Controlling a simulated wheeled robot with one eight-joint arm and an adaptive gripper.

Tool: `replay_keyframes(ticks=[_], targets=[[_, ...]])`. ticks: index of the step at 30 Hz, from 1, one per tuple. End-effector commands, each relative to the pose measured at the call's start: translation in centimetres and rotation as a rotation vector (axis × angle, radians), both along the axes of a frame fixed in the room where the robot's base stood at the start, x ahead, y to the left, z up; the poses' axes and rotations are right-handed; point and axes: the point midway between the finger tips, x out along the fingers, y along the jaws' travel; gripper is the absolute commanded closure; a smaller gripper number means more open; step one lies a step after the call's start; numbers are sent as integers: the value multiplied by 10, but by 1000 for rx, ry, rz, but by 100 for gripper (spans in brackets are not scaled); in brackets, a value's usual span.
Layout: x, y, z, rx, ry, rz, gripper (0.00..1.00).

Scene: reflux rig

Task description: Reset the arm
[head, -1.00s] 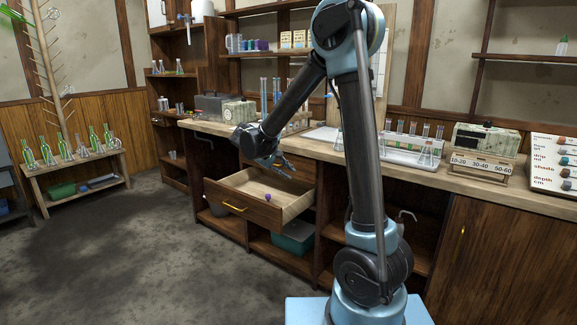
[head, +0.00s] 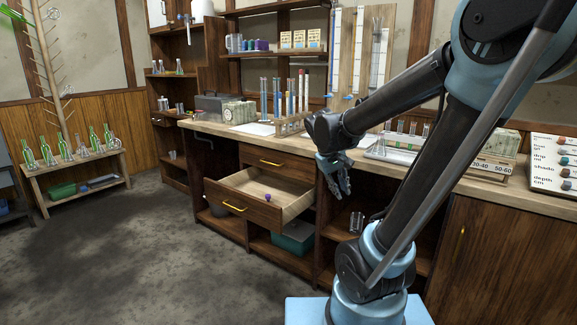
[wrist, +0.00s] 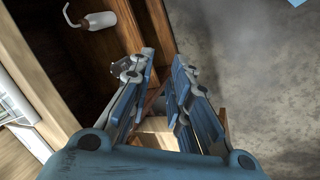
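My gripper (head: 340,190) hangs below the bench's front edge, pointing down, to the right of the pulled-out drawer in the head view. In the wrist view my gripper's two blue-grey fingers (wrist: 166,60) stand apart with a gap between their tips. Nothing shows held between them. My arm is bent, with its upper part leaning to the right of the head view.
The open drawer (head: 247,207) holds a small purple thing (head: 268,197). Glass beakers (head: 356,222) stand on a low shelf. A white wash bottle (wrist: 97,20) shows in the wrist view. The bench top (head: 440,171) carries glassware racks.

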Motion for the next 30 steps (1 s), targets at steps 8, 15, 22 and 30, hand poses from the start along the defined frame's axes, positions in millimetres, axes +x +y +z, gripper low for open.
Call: replay_keyframes(ticks=[8, 15, 22, 30], targets=[[-62, -21, -19, 125, 1, -88, 82], [-110, -26, -41, 233, -8, -163, 82], [-146, -23, -65, 329, -26, -232, 82], [-163, -19, -80, 385, -39, -271, 82]])
